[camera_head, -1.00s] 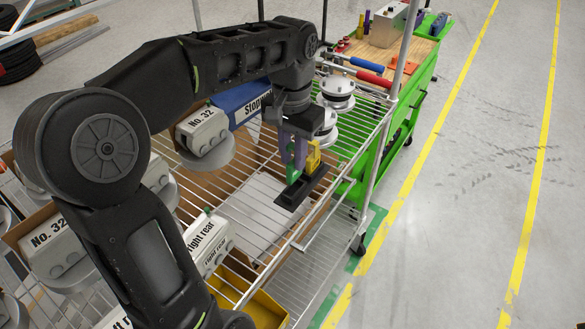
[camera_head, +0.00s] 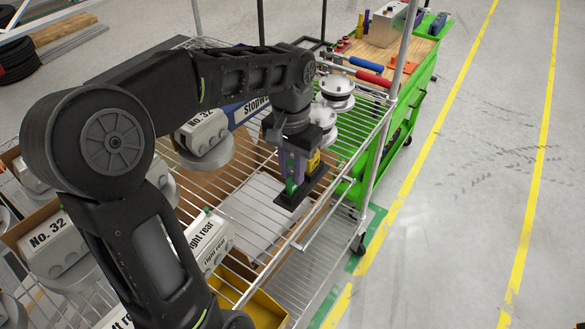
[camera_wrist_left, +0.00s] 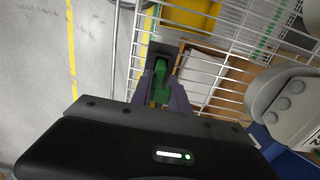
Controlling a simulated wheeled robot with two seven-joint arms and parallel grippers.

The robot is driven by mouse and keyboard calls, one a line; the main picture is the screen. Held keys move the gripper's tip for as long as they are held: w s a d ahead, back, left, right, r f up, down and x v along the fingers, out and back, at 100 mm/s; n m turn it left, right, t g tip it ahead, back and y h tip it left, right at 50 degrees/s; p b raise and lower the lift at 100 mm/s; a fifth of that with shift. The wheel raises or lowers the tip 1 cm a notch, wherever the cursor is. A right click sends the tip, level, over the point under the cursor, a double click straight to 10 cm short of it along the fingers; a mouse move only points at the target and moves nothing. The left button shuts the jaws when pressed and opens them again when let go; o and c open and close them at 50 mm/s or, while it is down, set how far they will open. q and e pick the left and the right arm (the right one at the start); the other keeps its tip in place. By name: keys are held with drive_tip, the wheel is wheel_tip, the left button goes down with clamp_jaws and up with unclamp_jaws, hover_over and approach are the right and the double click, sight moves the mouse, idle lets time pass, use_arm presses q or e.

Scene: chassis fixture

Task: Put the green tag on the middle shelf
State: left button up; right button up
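The green tag (camera_head: 291,187) stands at a small black base (camera_head: 288,203) on the wire shelf, mostly hidden by my fingers. A yellow piece (camera_head: 314,160) stands on the same base beside it. My left gripper (camera_head: 294,178) points down over the base. In the left wrist view its two purple-grey fingers (camera_wrist_left: 164,88) are on either side of the green tag (camera_wrist_left: 160,95); I cannot tell whether they press on it. My right gripper is not in view. I cannot tell which level is the middle shelf.
The wire rack (camera_head: 345,205) has another wire level below. White housings (camera_head: 203,130), white round parts (camera_head: 337,92), a blue bin (camera_head: 240,107) and a yellow bin (camera_head: 262,309) surround the arm. A green cart (camera_head: 425,85) stands behind. Floor at right is clear.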

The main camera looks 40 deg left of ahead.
use_arm(q)
drive_tip(key=o, duration=0.5)
drive_tip(key=shift+c, duration=0.2)
drive_tip(key=shift+r+p, duration=0.55)
drive_tip(key=shift+r, duration=0.05)
drive_tip(key=shift+r+b, duration=0.3)
drive_tip(key=shift+r, duration=0.05)
wheel_tip(320, 180, up, 4)
drive_tip(key=shift+r, duration=0.25)
drive_tip(key=shift+r+p, duration=0.55)
drive_tip(key=shift+r, duration=0.5)
